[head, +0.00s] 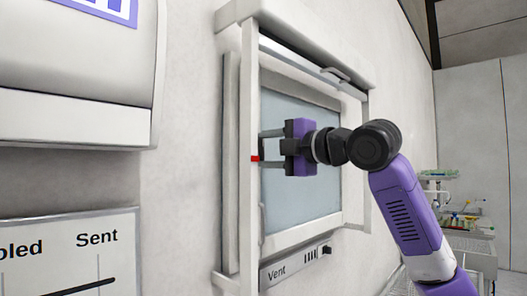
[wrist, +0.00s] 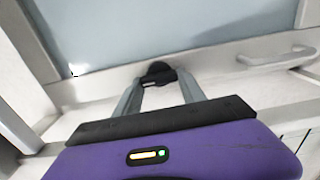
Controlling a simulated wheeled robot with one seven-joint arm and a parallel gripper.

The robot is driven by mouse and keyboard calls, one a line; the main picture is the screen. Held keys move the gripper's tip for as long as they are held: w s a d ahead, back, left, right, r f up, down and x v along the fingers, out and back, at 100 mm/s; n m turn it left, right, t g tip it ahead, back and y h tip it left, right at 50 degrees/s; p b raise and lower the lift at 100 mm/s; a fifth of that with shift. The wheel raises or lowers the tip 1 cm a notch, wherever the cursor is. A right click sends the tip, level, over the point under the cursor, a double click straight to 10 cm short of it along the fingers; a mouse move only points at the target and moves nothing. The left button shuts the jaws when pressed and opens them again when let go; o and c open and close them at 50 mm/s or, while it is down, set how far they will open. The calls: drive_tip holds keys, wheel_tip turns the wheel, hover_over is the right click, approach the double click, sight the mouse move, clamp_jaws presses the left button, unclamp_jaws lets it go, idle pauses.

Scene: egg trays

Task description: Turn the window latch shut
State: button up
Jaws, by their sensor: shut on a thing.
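The window (head: 300,185) has a pale frame and blue-grey pane and is set in the wall. My gripper (head: 263,148), purple and black, reaches the frame's left side with its two grey fingers. In the wrist view my gripper (wrist: 159,88) is shut on the dark window latch (wrist: 158,71), which sits on the frame edge beside the pane. The fingers stand on either side of it. In the head view the latch is mostly hidden by my gripper; a small red mark (head: 256,158) shows on the frame there. I cannot tell the latch's exact angle.
A vent panel (head: 295,266) lies below the window. A white box (head: 75,118) and a chart board (head: 70,262) are at left. A cluttered bench (head: 470,238) stands far right.

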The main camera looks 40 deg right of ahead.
drive_tip(key=o, duration=1.4)
drive_tip(key=shift+c, duration=0.2)
drive_tip(key=s+b, duration=0.1)
drive_tip(key=s, duration=0.6)
drive_tip(key=shift+s+b, duration=0.4)
drive_tip(key=shift+d, duration=0.1)
